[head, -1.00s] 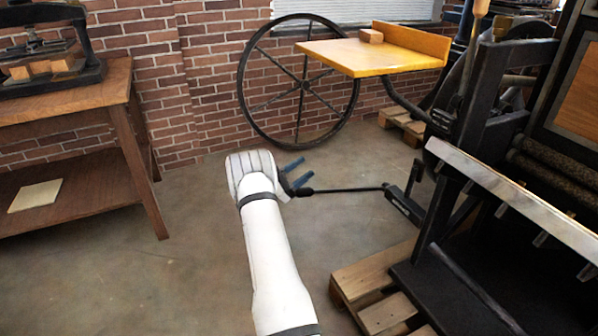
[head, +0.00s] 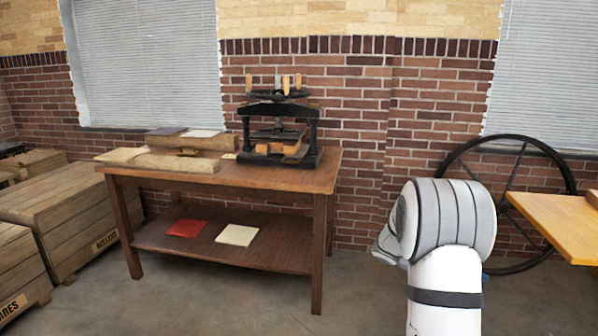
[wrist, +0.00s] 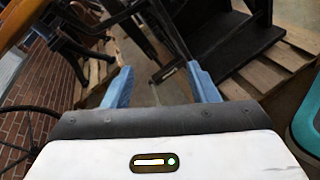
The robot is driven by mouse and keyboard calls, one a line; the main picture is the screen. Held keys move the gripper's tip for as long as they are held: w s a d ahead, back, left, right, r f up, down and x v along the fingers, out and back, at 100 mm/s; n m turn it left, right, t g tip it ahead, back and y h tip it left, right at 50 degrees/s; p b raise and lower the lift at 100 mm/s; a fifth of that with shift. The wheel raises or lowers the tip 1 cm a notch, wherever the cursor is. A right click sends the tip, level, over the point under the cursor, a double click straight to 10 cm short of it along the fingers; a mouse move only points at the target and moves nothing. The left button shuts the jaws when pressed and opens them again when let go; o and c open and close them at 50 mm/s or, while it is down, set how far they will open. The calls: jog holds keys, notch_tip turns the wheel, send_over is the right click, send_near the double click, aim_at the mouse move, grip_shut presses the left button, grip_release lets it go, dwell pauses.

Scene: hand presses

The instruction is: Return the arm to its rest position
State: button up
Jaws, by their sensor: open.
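My gripper (wrist: 161,86) shows in the wrist view with its two blue fingers spread apart and nothing between them. Beyond the fingers are the concrete floor, black machine parts and wooden pallets. In the head view my white and grey arm stands at the lower right, in front of the brick wall and the large wheel. The gripper's fingers are hidden in the head view.
A wooden table (head: 250,176) bears a black hand press (head: 281,120). Wooden crates (head: 65,205) stand at the left. A black wheel (head: 520,262) and a yellow board (head: 560,222) are at the right. The floor before the table is clear.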

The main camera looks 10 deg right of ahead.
jog(key=s+a+r+m+t+y+p, duration=0.2)
jog(key=a+r+p, duration=0.4)
jog(key=a, duration=0.4)
jog(key=s+a+r+m+t+y+p, duration=0.2)
jog(key=s+a+r+t+y+p, duration=0.3)
jog(key=a, duration=0.6)
jog(key=s+a+r+m+t+y+p, duration=0.1)
jog(key=s+a+r+t+y+p, duration=0.2)
jog(key=a+r, duration=0.6)
jog(key=s+a+y+p, duration=0.2)
jog(key=s+p, duration=0.1)
jog(key=s, duration=0.1)
jog(key=shift+m+t+p, duration=0.4)
